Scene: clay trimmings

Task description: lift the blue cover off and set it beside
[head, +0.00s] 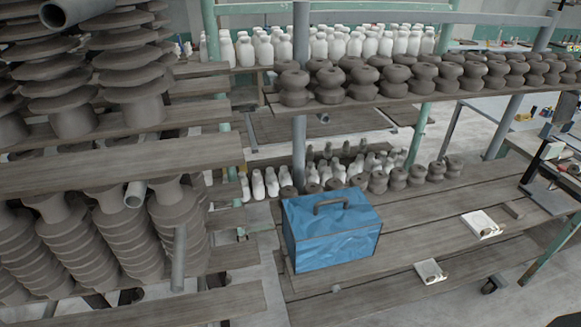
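The blue cover (335,240) is a box-shaped, crinkled blue piece with a dark handle (331,204) on its top. It sits upright on the lower wooden shelf (410,245), left of the shelf's middle. Whatever may be under it is hidden. Neither of my grippers shows in the head view.
Dark spool-shaped pieces (415,178) and white bottles (258,184) stand in rows behind the cover. Stacks of grey ribbed pieces (120,240) fill the left. A metal post (299,120) rises behind the cover.

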